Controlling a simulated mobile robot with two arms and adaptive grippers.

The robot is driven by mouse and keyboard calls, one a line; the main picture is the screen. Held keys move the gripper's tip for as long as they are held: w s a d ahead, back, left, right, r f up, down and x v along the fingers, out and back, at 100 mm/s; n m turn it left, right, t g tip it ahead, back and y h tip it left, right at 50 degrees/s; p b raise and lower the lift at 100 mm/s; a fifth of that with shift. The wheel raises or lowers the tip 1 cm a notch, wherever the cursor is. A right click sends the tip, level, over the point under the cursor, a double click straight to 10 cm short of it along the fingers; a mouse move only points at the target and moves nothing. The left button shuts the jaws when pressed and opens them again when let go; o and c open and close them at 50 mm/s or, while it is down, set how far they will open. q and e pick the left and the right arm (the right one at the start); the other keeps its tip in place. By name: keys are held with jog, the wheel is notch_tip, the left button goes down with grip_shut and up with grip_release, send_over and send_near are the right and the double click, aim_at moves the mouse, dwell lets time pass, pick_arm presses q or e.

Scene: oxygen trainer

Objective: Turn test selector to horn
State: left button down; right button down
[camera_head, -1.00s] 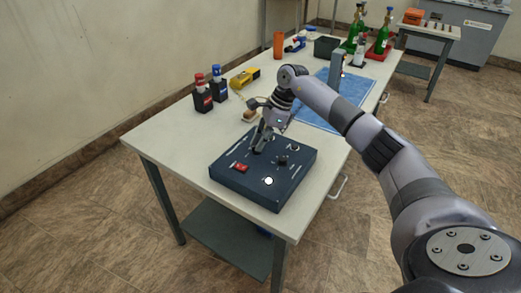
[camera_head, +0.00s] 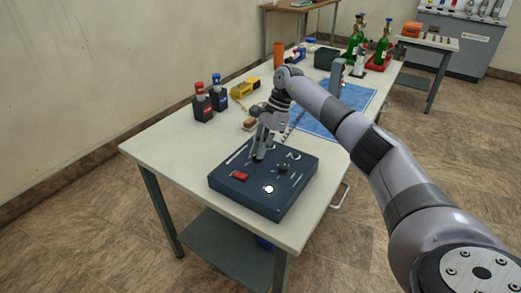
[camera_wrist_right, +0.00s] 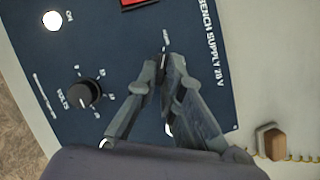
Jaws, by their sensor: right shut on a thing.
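A dark blue control box (camera_head: 262,205) lies on the near end of the white table, and its face reads "BENCH SUPPLY 28 V" in the right wrist view (camera_wrist_right: 215,85). My right gripper (camera_head: 260,155) reaches down onto the box face. In the right wrist view its fingers (camera_wrist_right: 165,70) are shut on a small control, mostly hidden between the fingertips. A small label beside it is too small to read. A black volts knob (camera_wrist_right: 83,93) sits apart from the fingers; it also shows in the head view (camera_head: 283,168). I see no readable "horn" mark. My left gripper is not in view.
The box also has a red switch (camera_head: 241,176) and a white round lamp or button (camera_head: 269,189). Behind it are two dark bottles (camera_head: 203,104), a yellow tool (camera_head: 245,87), a brown block (camera_head: 249,124) and a blue mat (camera_head: 350,108). The box's front right side is clear.

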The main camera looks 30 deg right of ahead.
jog(key=c, duration=1.7)
grip_release()
jog(key=v, duration=1.2)
jog(key=shift+r, duration=0.1)
